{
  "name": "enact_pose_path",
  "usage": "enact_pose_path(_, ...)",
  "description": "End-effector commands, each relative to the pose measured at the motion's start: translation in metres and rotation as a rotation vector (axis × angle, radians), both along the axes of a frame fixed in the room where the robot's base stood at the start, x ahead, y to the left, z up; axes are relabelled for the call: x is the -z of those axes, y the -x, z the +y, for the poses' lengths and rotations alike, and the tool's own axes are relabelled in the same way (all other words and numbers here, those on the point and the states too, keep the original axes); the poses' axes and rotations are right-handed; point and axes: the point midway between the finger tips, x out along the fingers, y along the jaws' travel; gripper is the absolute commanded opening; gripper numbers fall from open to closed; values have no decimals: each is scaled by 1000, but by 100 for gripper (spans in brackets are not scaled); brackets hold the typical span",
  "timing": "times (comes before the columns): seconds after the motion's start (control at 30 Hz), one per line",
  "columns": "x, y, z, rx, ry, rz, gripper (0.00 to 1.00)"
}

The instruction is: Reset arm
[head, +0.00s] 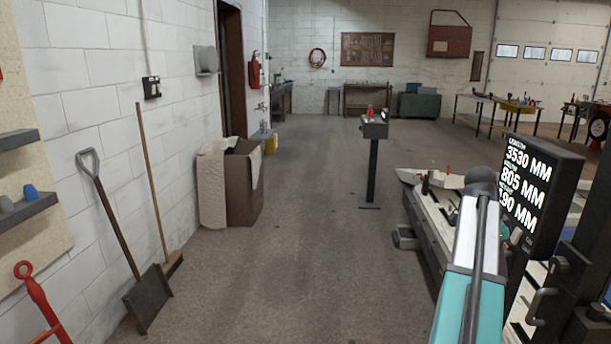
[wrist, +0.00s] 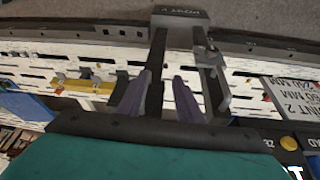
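My gripper (wrist: 163,80) shows in the wrist view as two purple-grey fingers with a gap between them and nothing held. The fingers are over the frame bench (wrist: 235,57), whose pale slotted deck and dark rails run across the picture. In the head view, my teal and white arm (head: 474,260) reaches up from the lower right, beside the bench (head: 440,230). I cannot make out the gripper's fingers in the head view.
A black display (head: 535,190) with white measurements stands close right of my arm. A pedestal (head: 373,160) stands ahead. A shovel (head: 147,295), a broom (head: 155,190) and a draped box (head: 243,190) line the left wall. The middle floor is clear.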

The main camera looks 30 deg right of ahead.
Motion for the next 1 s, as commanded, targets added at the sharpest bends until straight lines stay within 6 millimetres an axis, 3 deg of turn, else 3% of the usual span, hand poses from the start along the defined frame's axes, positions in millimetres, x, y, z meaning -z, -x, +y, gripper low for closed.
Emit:
enact_pose_path(0.1, 36, -37, 22, -65, -44, 32, 33)
enact_pose_path(0.4, 124, -99, 88, -202, -144, 116, 33)
enact_pose_path(0.7, 209, -138, 164, -337, -235, 191, 33)
enact_pose_path(1.0, 290, -155, 245, -494, -324, 269, 33)
